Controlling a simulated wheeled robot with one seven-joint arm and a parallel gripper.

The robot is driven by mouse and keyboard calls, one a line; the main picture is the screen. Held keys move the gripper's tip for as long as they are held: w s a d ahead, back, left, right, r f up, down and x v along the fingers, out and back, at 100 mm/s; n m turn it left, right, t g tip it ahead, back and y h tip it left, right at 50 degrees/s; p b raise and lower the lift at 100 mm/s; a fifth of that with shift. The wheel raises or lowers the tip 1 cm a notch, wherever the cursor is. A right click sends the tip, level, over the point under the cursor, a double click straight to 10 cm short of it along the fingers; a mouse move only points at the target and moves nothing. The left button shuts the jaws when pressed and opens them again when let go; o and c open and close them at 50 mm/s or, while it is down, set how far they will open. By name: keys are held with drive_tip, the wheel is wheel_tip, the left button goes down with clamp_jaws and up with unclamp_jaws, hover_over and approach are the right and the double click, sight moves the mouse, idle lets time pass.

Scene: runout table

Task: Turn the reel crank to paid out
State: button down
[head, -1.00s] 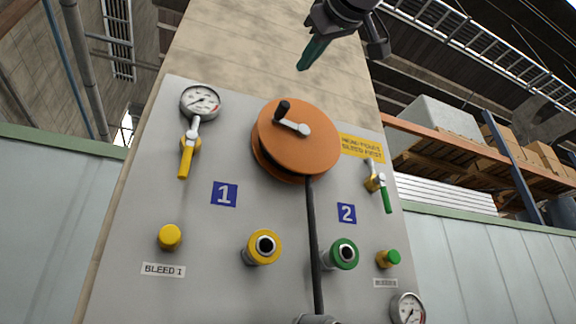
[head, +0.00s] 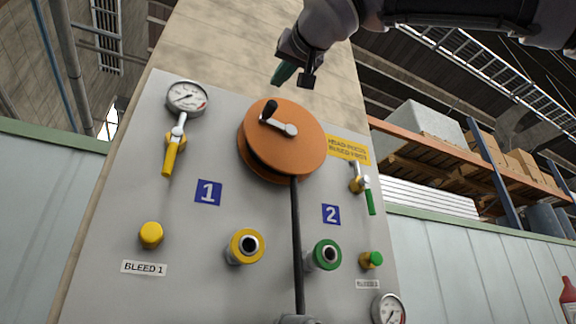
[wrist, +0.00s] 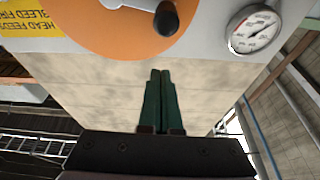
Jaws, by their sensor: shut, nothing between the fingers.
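The orange reel (head: 301,150) is mounted high on the grey panel, with a dark hose (head: 297,245) hanging down from it. Its crank has a silver arm (head: 284,127) and a black knob (head: 269,109), which points to the upper left. My gripper (head: 279,79) is just above the reel in the head view, apart from the knob. In the wrist view my gripper's green fingers (wrist: 160,76) are together and empty. The reel (wrist: 112,22) and the round end of the black knob (wrist: 166,20) lie just beyond the fingertips there.
The panel carries a gauge (head: 187,97), a yellow lever (head: 171,157), a green-handled lever (head: 368,194), yellow and green ports (head: 246,246), and a yellow label (head: 348,149). A shelf with boxes (head: 500,150) stands at right. The space in front of the reel looks clear.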

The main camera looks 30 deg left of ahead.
sight(271, 105)
drive_tip(key=shift+w+a+f, duration=0.15)
drive_tip(key=shift+a+f, duration=0.05)
drive_tip(key=shift+f, duration=0.4)
drive_tip(key=shift+w+a+f, duration=0.1)
drive_tip(key=shift+a+f, duration=0.15)
drive_tip(key=shift+f, duration=0.3)
drive_tip(key=shift+w+a+f, duration=0.15)
drive_tip(key=shift+a+f, duration=0.05)
drive_tip(key=shift+f, duration=0.4)
drive_tip(key=shift+s+a+f+n+g, duration=0.1)
drive_tip(key=shift+f+n+g, duration=0.25)
drive_tip(key=shift+n, duration=0.55)
wheel_tip(271, 105, down, 2)
drive_tip(key=n+g, duration=0.1)
drive_tip(key=n, duration=0.1)
drive_tip(key=n+g+y, duration=0.1)
drive_tip(key=n, duration=0.1)
drive_tip(key=shift+s+a+f+n, duration=0.1)
drive_tip(key=shift+f+n, duration=0.05)
drive_tip(key=shift+n, duration=0.25)
drive_tip(key=w+d+f+n+g, duration=0.3)
drive_tip(key=f+n, duration=0.4)
drive_tip(key=n, duration=0.6)
drive_tip(key=shift+w+g, duration=0.4)
drive_tip(key=shift+g, duration=0.15)
drive_tip(key=shift+w, duration=0.1)
